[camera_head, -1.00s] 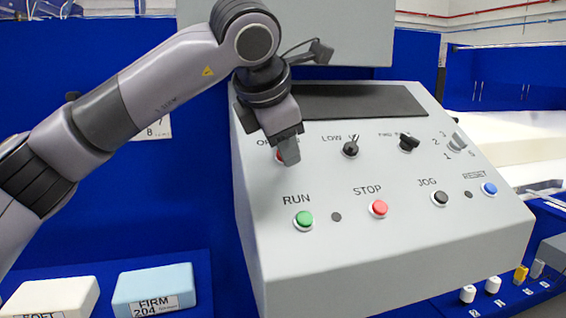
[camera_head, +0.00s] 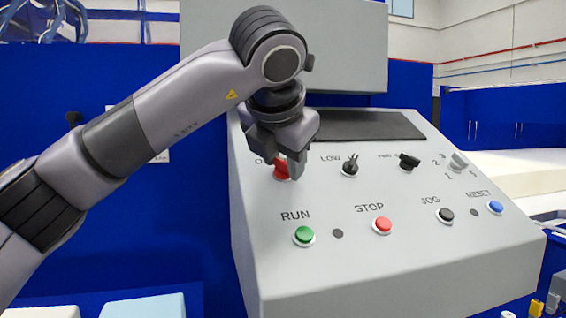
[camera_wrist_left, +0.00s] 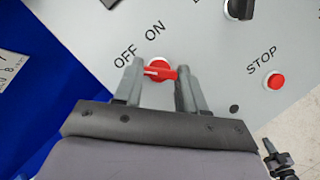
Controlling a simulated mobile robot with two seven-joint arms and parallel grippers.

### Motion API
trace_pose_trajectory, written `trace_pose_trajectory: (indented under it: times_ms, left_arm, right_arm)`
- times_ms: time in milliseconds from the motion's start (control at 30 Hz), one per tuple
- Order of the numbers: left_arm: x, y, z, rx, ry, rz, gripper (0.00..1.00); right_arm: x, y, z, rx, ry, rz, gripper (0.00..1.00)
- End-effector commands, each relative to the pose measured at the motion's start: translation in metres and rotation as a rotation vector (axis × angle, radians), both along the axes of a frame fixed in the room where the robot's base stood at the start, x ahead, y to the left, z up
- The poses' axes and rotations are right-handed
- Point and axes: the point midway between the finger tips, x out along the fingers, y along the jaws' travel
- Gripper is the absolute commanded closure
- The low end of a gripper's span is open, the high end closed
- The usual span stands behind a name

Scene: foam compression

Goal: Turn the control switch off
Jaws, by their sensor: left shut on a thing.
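The red control switch (camera_head: 281,169) sits on the upper left of the sloped grey control panel (camera_head: 420,270), below the OFF and ON labels. In the left wrist view, the switch (camera_wrist_left: 162,72) has its handle lying roughly crosswise, with a white mark at its left end, on the OFF side. My left gripper (camera_head: 285,172) is at the switch with one finger on each side of the handle. The same fingers (camera_wrist_left: 160,71) are shut on it in the left wrist view. In the head view they partly hide the switch.
Below the switch are a green RUN button (camera_head: 304,236) and a red STOP button (camera_head: 382,225). To the right are the LOW knob (camera_head: 350,166), another black knob (camera_head: 408,161), a black JOG button (camera_head: 445,215) and a blue RESET button (camera_head: 495,207). A dark screen (camera_head: 365,125) lies above.

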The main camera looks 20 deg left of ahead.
Motion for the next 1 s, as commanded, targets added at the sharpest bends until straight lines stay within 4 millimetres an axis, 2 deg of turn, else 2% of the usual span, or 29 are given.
trace_pose_trajectory:
  times_ms: [367,400,433,467,767,1000]
  left_arm:
    - [0.000,0.000,0.002,-0.004,-0.005,0.005,0.90]
    - [0.000,0.000,0.002,-0.004,-0.005,0.005,0.47]
    - [0.000,0.000,0.002,-0.004,-0.005,0.005,0.37]
    - [0.000,0.000,0.002,-0.004,-0.005,0.005,0.34]
    - [-0.001,0.000,0.002,-0.003,-0.003,0.004,0.34]
    - [-0.024,-0.006,0.025,-0.003,-0.007,0.002,0.34]
  right_arm:
    - [0.000,0.000,0.000,0.003,0.001,-0.004,1.00]
    - [0.000,0.000,0.000,0.003,0.002,-0.004,1.00]
    - [-0.001,0.000,0.000,0.004,0.002,-0.004,1.00]
    - [-0.001,0.000,-0.001,0.004,0.002,-0.004,1.00]
    - [-0.003,0.000,-0.002,0.003,0.007,-0.004,1.00]
    - [-0.003,0.000,-0.002,0.003,0.007,-0.004,1.00]
